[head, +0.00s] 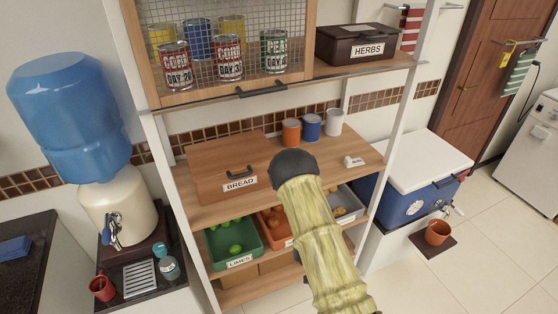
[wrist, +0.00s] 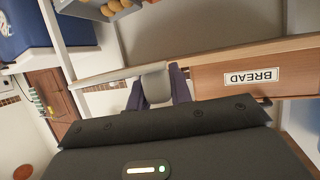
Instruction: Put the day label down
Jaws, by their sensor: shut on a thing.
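In the wrist view my gripper (wrist: 159,92) has its dark fingers on either side of a plain pale grey piece (wrist: 156,83), which I take to be the day label. Its face and any writing on it are turned from view. It is held by the wooden shelf's front edge, right of the bread box; I cannot tell whether it touches the shelf. In the head view my own arm hides the gripper and the held piece. A small white piece with dark marks (head: 354,161) sits on the shelf's right part; its writing is too small to read.
The wooden shelf (head: 370,151) carries the bread box (head: 205,170) on the left and orange, blue and white cans (head: 312,127) at the back. Mesh-fronted canned goods (head: 228,58) and a herbs box (head: 355,45) stand above. Produce bins (head: 222,262) sit below. Some shelf surface is clear.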

